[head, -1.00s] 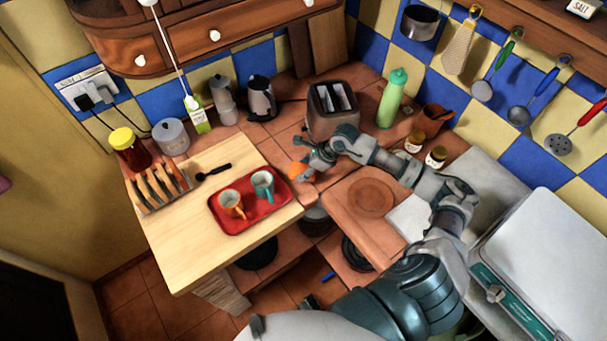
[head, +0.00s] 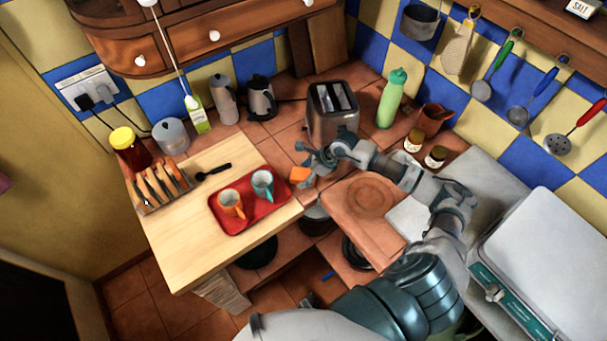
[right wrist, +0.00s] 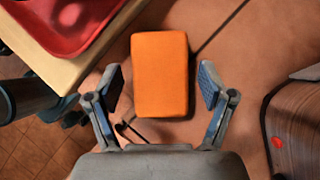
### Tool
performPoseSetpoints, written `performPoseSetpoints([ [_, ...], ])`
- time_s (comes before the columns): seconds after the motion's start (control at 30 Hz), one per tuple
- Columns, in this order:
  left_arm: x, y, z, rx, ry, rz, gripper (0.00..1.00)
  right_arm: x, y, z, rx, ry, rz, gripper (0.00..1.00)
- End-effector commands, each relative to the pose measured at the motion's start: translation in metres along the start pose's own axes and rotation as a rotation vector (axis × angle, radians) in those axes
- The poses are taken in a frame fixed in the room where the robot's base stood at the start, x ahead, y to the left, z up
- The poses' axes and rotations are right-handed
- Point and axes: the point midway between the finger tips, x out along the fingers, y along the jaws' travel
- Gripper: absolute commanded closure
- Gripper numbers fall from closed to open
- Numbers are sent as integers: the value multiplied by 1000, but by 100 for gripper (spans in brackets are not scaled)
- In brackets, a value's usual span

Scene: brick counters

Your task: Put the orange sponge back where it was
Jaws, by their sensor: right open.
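The orange sponge (head: 299,174) is a small block by the corner of the tiled counter, right of the red tray. In the right wrist view the sponge (right wrist: 160,74) shows whole, above the tiles. My right gripper (head: 308,165) is at the sponge, in front of the toaster. In the right wrist view the right gripper (right wrist: 160,82) is open, one finger on each side of the sponge, with a gap on both sides. I cannot tell whether the sponge rests flat on the tiles. My left gripper is not in view.
The red tray (head: 222,226) with two cups is on the wooden counter (head: 180,255). The toaster (head: 332,112) stands behind my right gripper. A green bottle (head: 392,98) stands at the back right.

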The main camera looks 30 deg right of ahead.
Motion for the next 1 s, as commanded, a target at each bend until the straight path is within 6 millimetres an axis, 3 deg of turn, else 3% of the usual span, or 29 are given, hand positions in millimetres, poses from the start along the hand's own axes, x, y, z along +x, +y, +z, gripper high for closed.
performPoseSetpoints([
  [0.3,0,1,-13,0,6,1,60,-68,0,-1,-4,3,-5,19],
  [0.5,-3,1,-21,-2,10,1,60,-100,0,-1,-1,3,-3,19],
  [0.7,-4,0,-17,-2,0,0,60,-112,0,1,-2,1,-1,19],
  [1.0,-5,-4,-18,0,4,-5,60,-112,0,1,-1,0,-1,19],
])
